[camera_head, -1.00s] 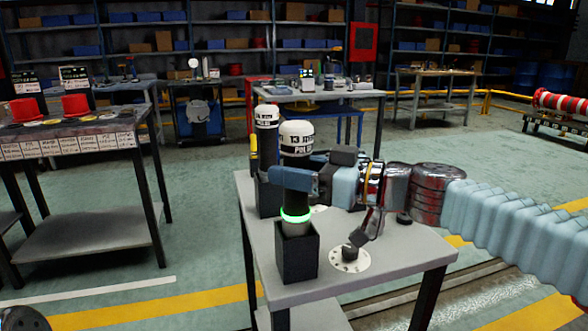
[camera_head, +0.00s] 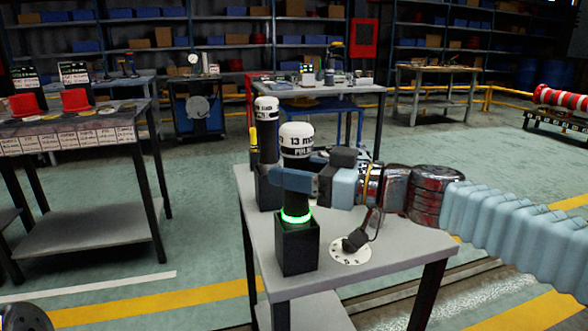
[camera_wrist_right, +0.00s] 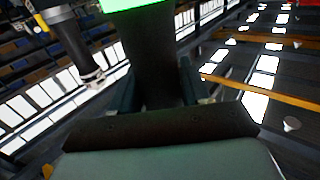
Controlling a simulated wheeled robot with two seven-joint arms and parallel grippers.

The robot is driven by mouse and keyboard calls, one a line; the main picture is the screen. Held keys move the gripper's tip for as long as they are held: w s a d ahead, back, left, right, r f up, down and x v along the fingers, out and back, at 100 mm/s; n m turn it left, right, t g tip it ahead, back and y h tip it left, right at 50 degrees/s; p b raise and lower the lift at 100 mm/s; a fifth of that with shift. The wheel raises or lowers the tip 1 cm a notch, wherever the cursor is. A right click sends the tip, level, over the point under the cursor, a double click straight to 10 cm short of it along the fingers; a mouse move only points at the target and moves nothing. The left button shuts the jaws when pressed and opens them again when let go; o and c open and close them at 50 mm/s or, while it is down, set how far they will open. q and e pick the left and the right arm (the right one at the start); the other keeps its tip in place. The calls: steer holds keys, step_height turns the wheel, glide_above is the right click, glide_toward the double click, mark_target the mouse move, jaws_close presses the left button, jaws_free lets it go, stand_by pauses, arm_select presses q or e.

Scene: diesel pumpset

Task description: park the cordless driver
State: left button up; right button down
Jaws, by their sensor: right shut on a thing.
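The cordless driver (camera_head: 297,142) is a black upright cylinder with a white cap marked 13 mm and a glowing green ring low down. My right gripper (camera_head: 296,180) is shut around its dark body from the right. In the right wrist view the dark body (camera_wrist_right: 153,55) stands between the two fingers, with the green ring at the top edge. The driver stands over a dark square holder (camera_head: 297,252) on the grey table, with the green ring at the holder's mouth. Whether its lower end rests on the holder's floor is hidden. My left gripper is out of view.
A similar white-capped tool (camera_head: 266,125) stands in another dark holder (camera_head: 268,192) just behind, close to my right gripper. A white marked disc (camera_head: 348,255) lies on the grey table (camera_head: 400,246). A bench with red containers (camera_head: 75,101) stands left, with open floor between.

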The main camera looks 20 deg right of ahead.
steer(key=shift+c, duration=2.3)
jaws_free()
steer(key=shift+f, duration=0.1)
steer(key=v, duration=1.4)
steer(key=shift+p, duration=0.45)
